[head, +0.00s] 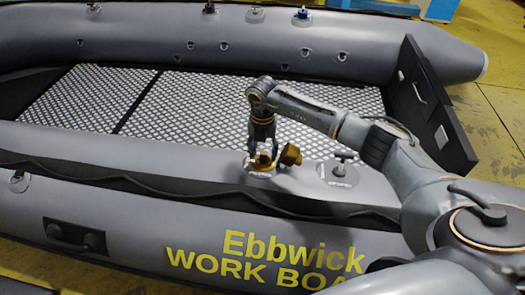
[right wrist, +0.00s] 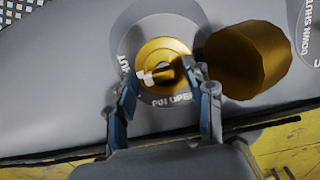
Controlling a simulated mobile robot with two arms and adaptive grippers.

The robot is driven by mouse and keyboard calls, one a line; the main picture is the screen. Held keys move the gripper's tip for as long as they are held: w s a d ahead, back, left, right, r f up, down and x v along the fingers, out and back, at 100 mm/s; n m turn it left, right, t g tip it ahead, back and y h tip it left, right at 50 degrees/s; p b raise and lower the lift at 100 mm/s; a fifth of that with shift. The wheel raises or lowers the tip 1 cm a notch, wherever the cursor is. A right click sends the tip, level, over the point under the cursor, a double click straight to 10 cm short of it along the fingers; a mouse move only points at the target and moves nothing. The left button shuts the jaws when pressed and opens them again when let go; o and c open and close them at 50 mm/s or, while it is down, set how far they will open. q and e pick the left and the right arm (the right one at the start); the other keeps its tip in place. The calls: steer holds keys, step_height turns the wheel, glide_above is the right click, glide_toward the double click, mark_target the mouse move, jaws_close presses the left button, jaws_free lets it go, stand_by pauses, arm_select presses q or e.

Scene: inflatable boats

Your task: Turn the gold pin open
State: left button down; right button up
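The gold pin (right wrist: 165,74) sits in a round gold valve seat on the boat's grey tube. A grey ring label around it reads "PIN OPEN" at the lower side and "SHUT" at the left. In the head view the gold valve (head: 262,164) is partly hidden under my right gripper (head: 262,148), which points down at it. In the right wrist view my right gripper (right wrist: 162,76) has its two fingers apart, one on each side of the pin. I cannot tell whether they touch it. My left gripper is not in view.
A large gold cap (right wrist: 245,60) stands close beside the valve, near the right finger. A dark T-handled valve (head: 343,160) is further right on the same tube. The boat's patterned floor (head: 200,105) lies behind, with a dark transom board (head: 440,110) at right.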

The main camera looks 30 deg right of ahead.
steer(key=c, duration=0.9)
